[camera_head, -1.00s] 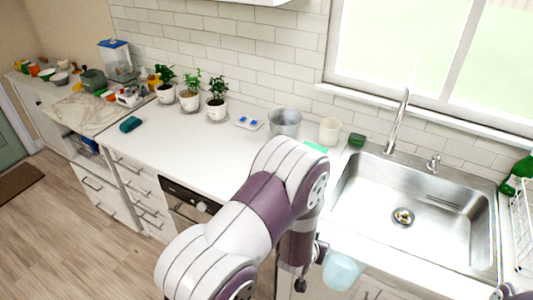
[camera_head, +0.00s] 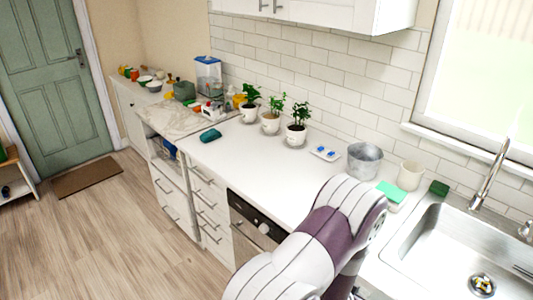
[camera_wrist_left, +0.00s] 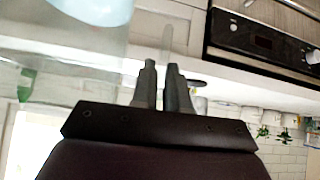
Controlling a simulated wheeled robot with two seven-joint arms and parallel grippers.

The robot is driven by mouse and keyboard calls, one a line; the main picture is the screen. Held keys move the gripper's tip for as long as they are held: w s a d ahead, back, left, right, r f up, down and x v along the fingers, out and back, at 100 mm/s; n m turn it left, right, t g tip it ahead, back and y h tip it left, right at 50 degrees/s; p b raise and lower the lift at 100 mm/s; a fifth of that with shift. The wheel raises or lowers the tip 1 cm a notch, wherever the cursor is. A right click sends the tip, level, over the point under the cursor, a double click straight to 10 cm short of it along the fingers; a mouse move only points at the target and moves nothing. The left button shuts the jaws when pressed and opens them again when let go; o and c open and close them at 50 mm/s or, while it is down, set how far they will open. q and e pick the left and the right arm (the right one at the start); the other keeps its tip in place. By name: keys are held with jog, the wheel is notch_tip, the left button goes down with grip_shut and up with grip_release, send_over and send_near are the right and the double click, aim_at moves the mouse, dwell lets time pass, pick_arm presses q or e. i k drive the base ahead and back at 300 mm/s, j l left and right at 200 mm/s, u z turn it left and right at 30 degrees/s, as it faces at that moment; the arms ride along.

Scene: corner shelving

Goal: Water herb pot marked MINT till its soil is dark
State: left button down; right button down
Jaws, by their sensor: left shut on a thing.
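Three white herb pots stand in a row on the counter along the tiled wall: a left pot (camera_head: 249,115), a middle pot (camera_head: 270,125) and a right pot (camera_head: 296,138). Each holds a green plant; the labels are too small to read and I cannot judge the soil. My left gripper (camera_wrist_left: 162,68) is shut in the left wrist view, with a pale thin part at its fingertips. A light blue translucent vessel (camera_wrist_left: 95,8) shows beside them at the upper left, apparently the held thing. In the head view my left arm hides the gripper and vessel. My right gripper is out of view.
A metal bucket (camera_head: 364,160), cream cup (camera_head: 410,175), green sponge (camera_head: 391,192) and small blue-and-white tray (camera_head: 324,153) stand between the pots and the sink (camera_head: 450,255). A teal item (camera_head: 210,135) lies further left. The counter (camera_head: 250,165) before the pots is clear.

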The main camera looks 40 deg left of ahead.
aim_at(271, 120)
jog(key=i+l+u, duration=0.1)
jog(key=u, duration=1.5)
